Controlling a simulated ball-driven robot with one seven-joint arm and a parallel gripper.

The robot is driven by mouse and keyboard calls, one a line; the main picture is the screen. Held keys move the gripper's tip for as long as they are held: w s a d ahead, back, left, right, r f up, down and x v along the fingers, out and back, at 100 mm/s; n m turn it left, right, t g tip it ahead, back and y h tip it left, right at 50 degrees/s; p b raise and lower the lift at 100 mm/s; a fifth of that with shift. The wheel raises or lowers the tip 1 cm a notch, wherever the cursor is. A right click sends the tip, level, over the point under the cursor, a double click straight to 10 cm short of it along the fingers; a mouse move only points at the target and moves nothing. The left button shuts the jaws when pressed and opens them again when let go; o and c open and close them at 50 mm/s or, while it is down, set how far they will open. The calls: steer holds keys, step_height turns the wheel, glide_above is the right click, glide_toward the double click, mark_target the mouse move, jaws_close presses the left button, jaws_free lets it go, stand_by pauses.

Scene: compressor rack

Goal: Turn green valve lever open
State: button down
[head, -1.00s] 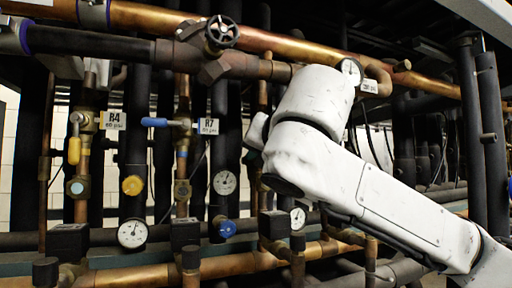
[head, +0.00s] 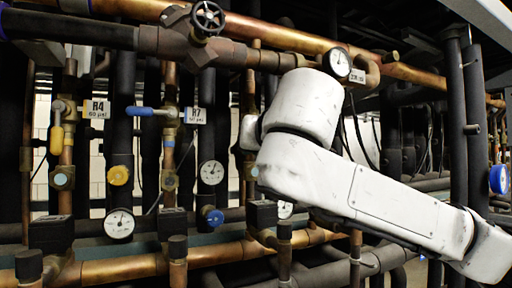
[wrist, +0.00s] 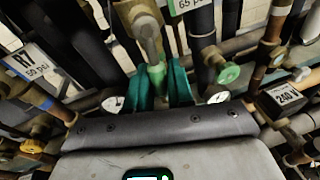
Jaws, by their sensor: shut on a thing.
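The green valve lever (wrist: 157,76) hangs down from a metal valve body (wrist: 149,27) at the upper middle of the wrist view. My gripper (wrist: 163,84) has teal fingers, one on each side of the lever's green handle, and is shut on it. The lever lies roughly in line with the pipe behind it in this view. In the head view my white arm hides the gripper and the green lever.
Pipes crowd the rack. A yellow lever (head: 56,138) and a blue lever (head: 142,111) show at left in the head view. A round green knob (wrist: 228,74) is right of my fingers in the wrist view. Gauges (head: 120,223) sit close by.

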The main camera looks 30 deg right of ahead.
steer(key=shift+f, duration=0.1)
steer(key=c, duration=1.1)
jaws_free()
steer(key=shift+s, duration=0.1)
steer(key=b+v, duration=0.2)
steer(key=v, duration=0.8)
steer(key=shift+s+a, duration=0.1)
steer(key=shift+s, duration=0.2)
steer(key=shift+c, duration=0.3)
